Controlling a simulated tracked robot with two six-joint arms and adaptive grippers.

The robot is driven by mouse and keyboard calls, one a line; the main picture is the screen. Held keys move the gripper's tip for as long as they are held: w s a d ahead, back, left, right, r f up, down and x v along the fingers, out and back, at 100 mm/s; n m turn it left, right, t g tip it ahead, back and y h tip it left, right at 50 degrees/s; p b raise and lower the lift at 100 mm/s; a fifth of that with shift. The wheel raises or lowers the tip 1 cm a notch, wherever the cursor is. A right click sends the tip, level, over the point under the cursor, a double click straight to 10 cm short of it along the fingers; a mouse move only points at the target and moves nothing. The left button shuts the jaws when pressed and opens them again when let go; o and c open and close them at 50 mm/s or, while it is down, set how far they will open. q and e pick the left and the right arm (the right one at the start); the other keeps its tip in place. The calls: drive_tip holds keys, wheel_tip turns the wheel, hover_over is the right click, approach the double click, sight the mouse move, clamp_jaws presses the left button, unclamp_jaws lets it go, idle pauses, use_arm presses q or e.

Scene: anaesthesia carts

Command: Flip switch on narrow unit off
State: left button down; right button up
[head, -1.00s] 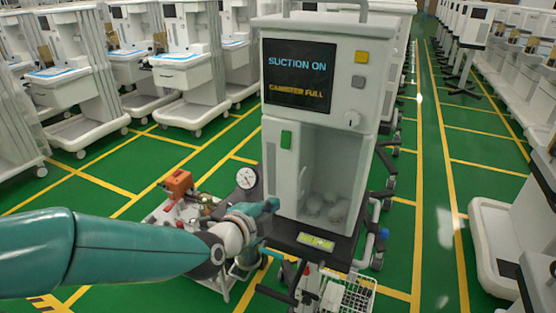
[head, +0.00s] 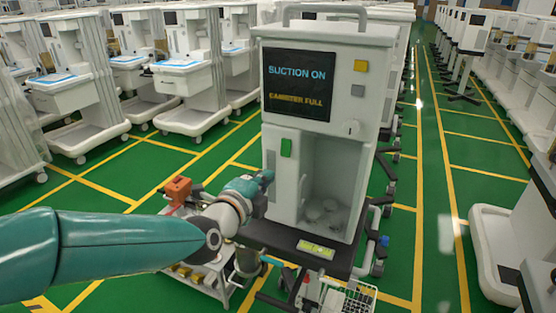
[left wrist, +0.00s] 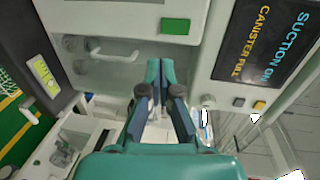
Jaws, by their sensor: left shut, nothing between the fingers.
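The narrow unit (head: 330,130) is a tall pale suction machine. Its dark screen (head: 299,81) reads "SUCTION ON" and "CANISTER FULL". A green rectangular switch (head: 286,147) sits on its front, below the screen at left; it also shows in the left wrist view as a green block (left wrist: 175,26). My left gripper (head: 268,177) is by the unit's left front edge, below and left of the green switch. In the left wrist view its fingers (left wrist: 163,70) are together, apart from the switch and empty. My right gripper is out of view.
A yellow button (head: 361,65) and a grey button (head: 358,90) sit right of the screen, with a white knob (head: 352,128) below. A low cart with an orange box (head: 177,188) stands left of the unit. Rows of white carts (head: 185,90) fill the left background.

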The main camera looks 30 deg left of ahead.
sight(290, 157)
use_arm(q)
drive_tip(key=w+p, duration=0.1)
drive_tip(key=w, duration=0.2)
drive_tip(key=w+f, duration=0.1)
drive_tip(key=w, duration=0.2)
drive_tip(key=w+p, duration=0.1)
drive_tip(key=w, duration=0.3)
drive_tip(key=shift+w+a+f+p, duration=0.1)
drive_tip(key=shift+a+f+p, duration=0.2)
drive_tip(key=shift+p, duration=0.05)
drive_tip(key=shift+f, duration=0.1)
